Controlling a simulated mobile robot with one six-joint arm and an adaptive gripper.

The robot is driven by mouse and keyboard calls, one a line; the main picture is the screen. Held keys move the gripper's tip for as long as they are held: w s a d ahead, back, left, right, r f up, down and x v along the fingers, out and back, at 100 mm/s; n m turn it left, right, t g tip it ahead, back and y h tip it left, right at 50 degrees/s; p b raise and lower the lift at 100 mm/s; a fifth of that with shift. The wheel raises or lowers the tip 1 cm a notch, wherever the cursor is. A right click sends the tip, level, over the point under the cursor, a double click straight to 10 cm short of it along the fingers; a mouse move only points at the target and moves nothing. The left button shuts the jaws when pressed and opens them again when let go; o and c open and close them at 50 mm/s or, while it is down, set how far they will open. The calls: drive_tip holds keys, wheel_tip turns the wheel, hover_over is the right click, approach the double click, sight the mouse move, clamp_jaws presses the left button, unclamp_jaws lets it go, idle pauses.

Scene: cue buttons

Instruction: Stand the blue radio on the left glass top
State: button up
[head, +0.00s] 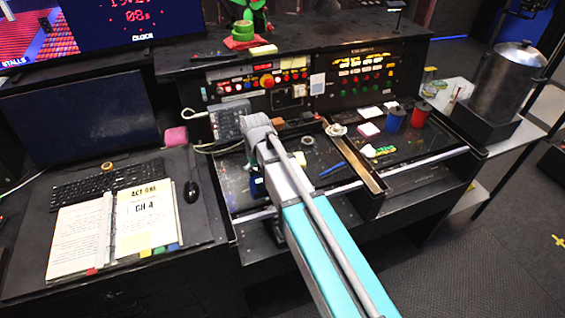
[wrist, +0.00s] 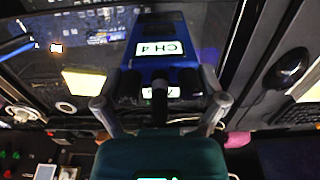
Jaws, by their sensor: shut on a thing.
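The blue radio (wrist: 168,58) carries a white CH 4 label and is between my gripper's two grey fingers (wrist: 160,108) in the wrist view. My gripper is shut on it. In the head view only a small blue part of the radio (head: 257,188) shows beside my arm. My gripper (head: 254,172) is over the left glass top (head: 239,203), a dark shiny panel left of the wooden divider. My arm hides much of this panel. I cannot tell whether the radio touches the glass.
A blue pen (head: 332,169) and a yellow note (head: 299,158) lie on the glass. A wooden divider (head: 356,166) stands to the right, with a blue cup (head: 395,119) and a red cup (head: 420,116) beyond. A mouse (head: 191,191) and an open binder (head: 108,231) lie left.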

drive_tip(key=shift+w+d, duration=0.1)
drive_tip(key=shift+d, duration=0.05)
drive_tip(key=shift+r, duration=0.1)
drive_tip(key=shift+r+p, duration=0.6)
drive_tip(key=shift+p, duration=0.1)
drive_tip(key=s+a+r+p, duration=0.2)
drive_tip(key=a+r+p, duration=0.1)
drive_tip(key=r+p, duration=0.6)
drive_tip(key=w+f+b, duration=0.9)
drive_tip(key=w, duration=0.4)
drive_tip(key=shift+a, duration=0.3)
drive_tip(key=shift+w, duration=0.1)
drive_tip(key=shift+f, duration=0.15)
